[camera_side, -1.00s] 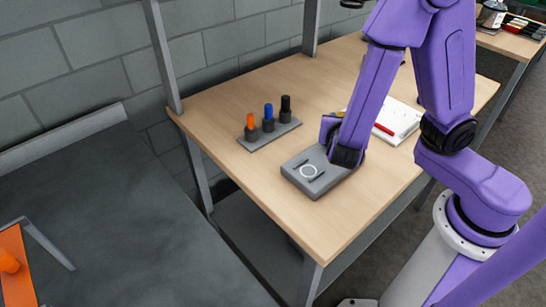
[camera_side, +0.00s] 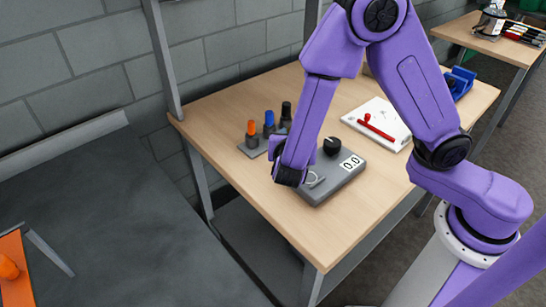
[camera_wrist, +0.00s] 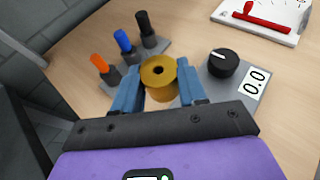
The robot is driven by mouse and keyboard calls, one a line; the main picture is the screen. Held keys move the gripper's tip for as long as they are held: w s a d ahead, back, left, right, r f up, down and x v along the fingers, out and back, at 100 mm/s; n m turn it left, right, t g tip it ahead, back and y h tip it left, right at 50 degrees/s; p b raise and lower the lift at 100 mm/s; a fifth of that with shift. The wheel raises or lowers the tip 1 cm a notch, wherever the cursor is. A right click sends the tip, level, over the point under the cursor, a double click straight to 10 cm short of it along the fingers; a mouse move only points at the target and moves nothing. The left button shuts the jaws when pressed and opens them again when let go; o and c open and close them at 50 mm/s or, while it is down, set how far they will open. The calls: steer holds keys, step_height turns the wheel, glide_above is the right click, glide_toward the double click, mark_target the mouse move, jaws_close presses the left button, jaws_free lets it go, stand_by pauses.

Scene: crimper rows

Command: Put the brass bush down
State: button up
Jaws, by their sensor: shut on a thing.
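The brass bush (camera_wrist: 158,72), a golden ring-like piece with a dark centre hole, is between the blue fingers of my gripper (camera_wrist: 158,88) in the wrist view. My gripper is shut on it. In the side view my gripper (camera_side: 289,182) is at the left end of the grey device, and the bush is hidden there. The grey device (camera_side: 336,183) has a black knob (camera_side: 332,146), a display reading 0.0 (camera_side: 350,164) and a pale ring mark (camera_side: 315,180), partly covered by my gripper. I cannot tell how high the bush is above the table.
A grey stand (camera_side: 252,149) with orange, blue and black-topped pieces is behind my gripper. A blue holder (camera_side: 458,83) is farther back. The table front (camera_side: 268,205) is bare.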

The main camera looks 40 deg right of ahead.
steer(key=w+f, duration=0.1)
steer(key=f, duration=0.1)
steer(key=w+a+f, duration=0.1)
steer(key=w+f, duration=0.3)
steer(key=shift+w+a, duration=0.1)
steer(key=shift+a, duration=0.15)
steer(key=shift+w+f, duration=0.15)
steer(key=shift+f, duration=1.55)
steer(key=shift+f, duration=0.1)
steer(key=o, duration=1)
steer(key=shift+c, duration=0.2)
